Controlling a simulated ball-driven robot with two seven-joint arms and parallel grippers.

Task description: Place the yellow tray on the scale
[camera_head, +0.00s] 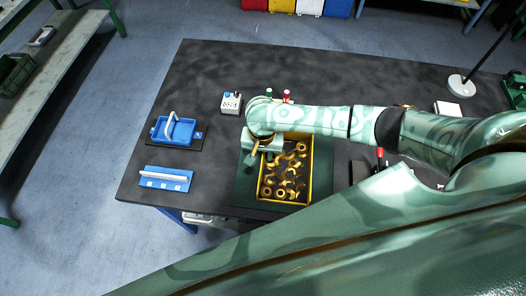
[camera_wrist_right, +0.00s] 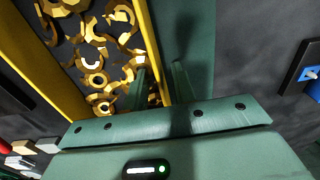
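The yellow tray (camera_head: 311,172), filled with brass-coloured stamped parts, rests on a green mat (camera_head: 243,190) near the table's front edge. Its long yellow wall also shows in the right wrist view (camera_wrist_right: 150,40). My right gripper (camera_head: 254,158) is at the tray's left wall. In the wrist view its two fingers (camera_wrist_right: 160,72) stand apart on either side of that wall, one inside, one outside, with a visible gap. A dark flat plate with a small blue panel (camera_head: 198,135), possibly the scale, lies left of the tray under a blue bin. My left gripper is not in view.
The blue bin (camera_head: 183,134) has a white upright handle. A blue strip with white squares (camera_head: 165,181) lies in front of it, and a grey button box (camera_head: 231,103) behind. A red-topped tool (camera_head: 380,154) lies right of the tray. The table's back left is clear.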

